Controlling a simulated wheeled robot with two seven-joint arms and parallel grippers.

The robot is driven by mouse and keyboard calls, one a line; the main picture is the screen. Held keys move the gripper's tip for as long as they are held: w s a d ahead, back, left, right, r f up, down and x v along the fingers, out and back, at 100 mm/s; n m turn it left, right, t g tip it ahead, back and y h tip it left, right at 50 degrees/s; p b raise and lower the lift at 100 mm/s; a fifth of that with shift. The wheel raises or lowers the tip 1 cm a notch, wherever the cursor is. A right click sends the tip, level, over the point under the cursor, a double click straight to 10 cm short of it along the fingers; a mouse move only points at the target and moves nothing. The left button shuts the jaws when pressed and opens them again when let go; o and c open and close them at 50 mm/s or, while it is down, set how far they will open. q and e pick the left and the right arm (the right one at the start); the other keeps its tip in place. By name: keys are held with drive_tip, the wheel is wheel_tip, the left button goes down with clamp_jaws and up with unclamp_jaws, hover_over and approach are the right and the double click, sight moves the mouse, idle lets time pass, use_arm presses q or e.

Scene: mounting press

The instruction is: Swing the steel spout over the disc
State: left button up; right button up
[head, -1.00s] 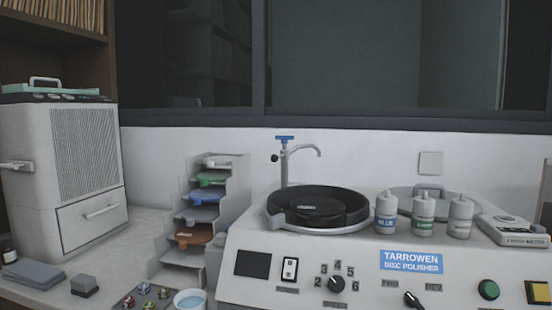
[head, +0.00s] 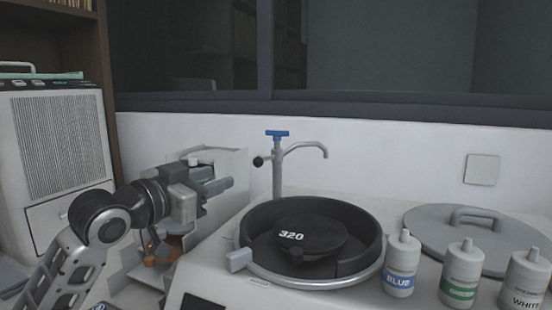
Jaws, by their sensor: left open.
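The steel spout (head: 305,147) is a curved tube on an upright post with a blue cross handle (head: 277,133) on top and a black knob (head: 259,161) at its left side. It stands behind the round bowl, and its tip points right, above the bowl's back rim. The black disc (head: 297,238), marked 320, lies in the bowl (head: 372,250). My left gripper (head: 226,191) is open and empty, left of the post and apart from it, in front of the stepped rack. My right gripper is not in view.
BLUE (head: 400,264), GREEN (head: 460,274) and WHITE (head: 523,281) bottles stand right of the bowl. A grey lid (head: 470,240) lies behind them. The stepped rack (head: 232,166) is partly hidden by my left arm. A grey cabinet (head: 60,140) stands at far left.

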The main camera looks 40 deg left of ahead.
sight(255, 162)
use_arm(q)
drive_tip(key=w+p, duration=0.1)
drive_tip(key=w, duration=0.3)
drive_tip(key=w+a+p, duration=0.1)
drive_tip(key=w, duration=0.3)
drive_tip(key=w+p, duration=0.1)
drive_tip(key=w, duration=0.4)
drive_tip(key=shift+w+a+r+p, duration=0.1)
drive_tip(key=shift+a+r+p, duration=0.1)
drive_tip(key=shift+a+p, duration=0.1)
drive_tip(key=shift+w+f, duration=0.1)
drive_tip(key=shift+w, duration=0.55)
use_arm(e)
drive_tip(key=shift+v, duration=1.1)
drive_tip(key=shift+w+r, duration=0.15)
use_arm(q)
clamp_jaws()
